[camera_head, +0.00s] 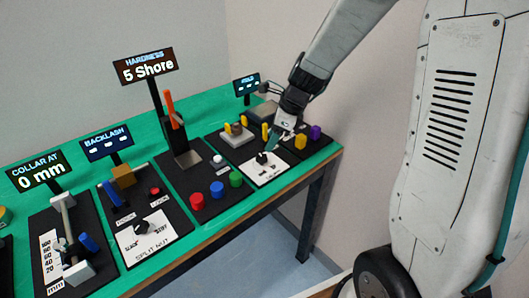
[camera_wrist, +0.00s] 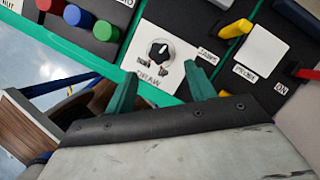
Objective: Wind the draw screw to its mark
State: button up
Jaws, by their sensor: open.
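My gripper (camera_head: 271,146) is open and empty at the right end of the bench. In the wrist view its two teal fingers (camera_wrist: 160,84) stand apart on either side of a black knob (camera_wrist: 160,52), just short of it. The knob sits on a white plate whose label seems to read DRAW; it also shows in the head view (camera_head: 262,158). At the far left, a panel with a blue handle (camera_head: 88,242), a rod (camera_head: 65,222) and a white mm scale (camera_head: 50,260) has a display (camera_head: 40,170) reading COLLAR AT 0 mm.
Red (camera_head: 197,201), blue (camera_head: 217,189) and green (camera_head: 236,179) buttons lie left of the knob. A HARDNESS display (camera_head: 145,66) reads 5 Shore above an orange lever (camera_head: 171,106). A SPLIT NUT knob (camera_head: 142,227) stands nearer the left. Yellow (camera_head: 300,141) and purple (camera_head: 315,132) pieces stand close right of my gripper.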

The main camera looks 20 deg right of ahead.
aim_at(262, 156)
jog(key=x, duration=0.7)
jog(key=shift+d, duration=0.1)
jog(key=c, duration=1)
